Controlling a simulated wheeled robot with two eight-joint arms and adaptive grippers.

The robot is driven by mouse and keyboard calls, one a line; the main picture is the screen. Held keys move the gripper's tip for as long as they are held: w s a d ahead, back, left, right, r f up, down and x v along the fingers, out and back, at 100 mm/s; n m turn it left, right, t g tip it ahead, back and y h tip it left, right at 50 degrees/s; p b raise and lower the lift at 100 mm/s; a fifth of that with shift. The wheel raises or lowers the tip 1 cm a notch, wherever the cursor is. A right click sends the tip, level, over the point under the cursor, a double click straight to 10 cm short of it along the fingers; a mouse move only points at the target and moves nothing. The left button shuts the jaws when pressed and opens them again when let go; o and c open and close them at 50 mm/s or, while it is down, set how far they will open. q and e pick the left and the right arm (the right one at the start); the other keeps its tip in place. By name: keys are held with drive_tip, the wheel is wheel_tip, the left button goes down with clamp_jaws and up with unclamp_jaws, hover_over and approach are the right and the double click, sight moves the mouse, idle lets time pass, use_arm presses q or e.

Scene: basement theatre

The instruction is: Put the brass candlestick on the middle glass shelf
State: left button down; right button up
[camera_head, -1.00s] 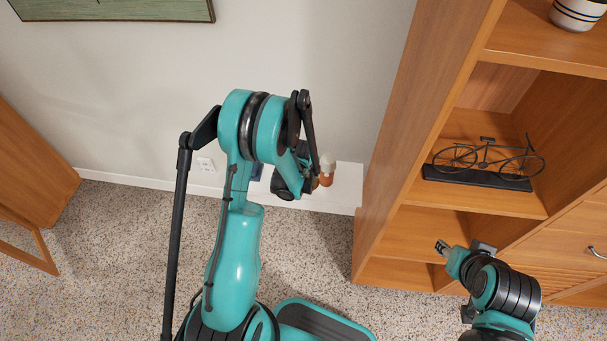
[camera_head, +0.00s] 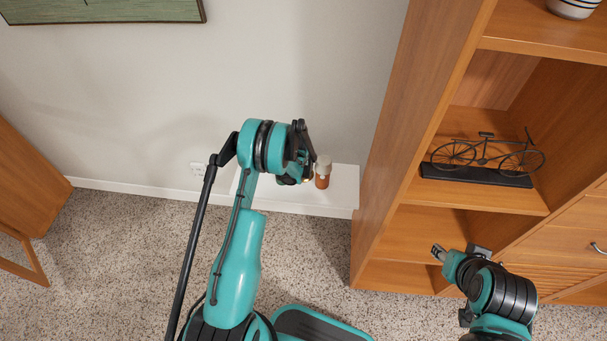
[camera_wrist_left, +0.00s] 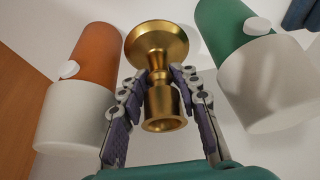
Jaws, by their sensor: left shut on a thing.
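The brass candlestick (camera_wrist_left: 160,97) is held between the two fingers of my left gripper (camera_wrist_left: 162,78) in the left wrist view. Its wide round end points away from the wrist and its narrower cup end is nearer. In the head view my left arm hides most of the gripper and the candlestick, above the low white ledge (camera_head: 340,197). My right gripper (camera_head: 437,252) is in front of the wooden bookcase (camera_head: 401,145), with nothing visible in it; its finger gap is too small to judge. I cannot make out a glass shelf in these views.
An orange bottle with a white cap (camera_head: 323,178) stands on the ledge; it also shows left of the candlestick in the wrist view (camera_wrist_left: 88,62). A green bottle with a white cap (camera_wrist_left: 228,30) is at its right. A bicycle model (camera_head: 485,158) sits in the bookcase.

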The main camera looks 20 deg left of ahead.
use_arm(q)
wheel_tip(320, 180, down, 4)
drive_tip(key=shift+f+b, duration=0.1)
drive_tip(key=shift+b, duration=0.95)
drive_tip(key=c, duration=1.4)
unclamp_jaws()
drive_tip(key=shift+o, duration=0.2)
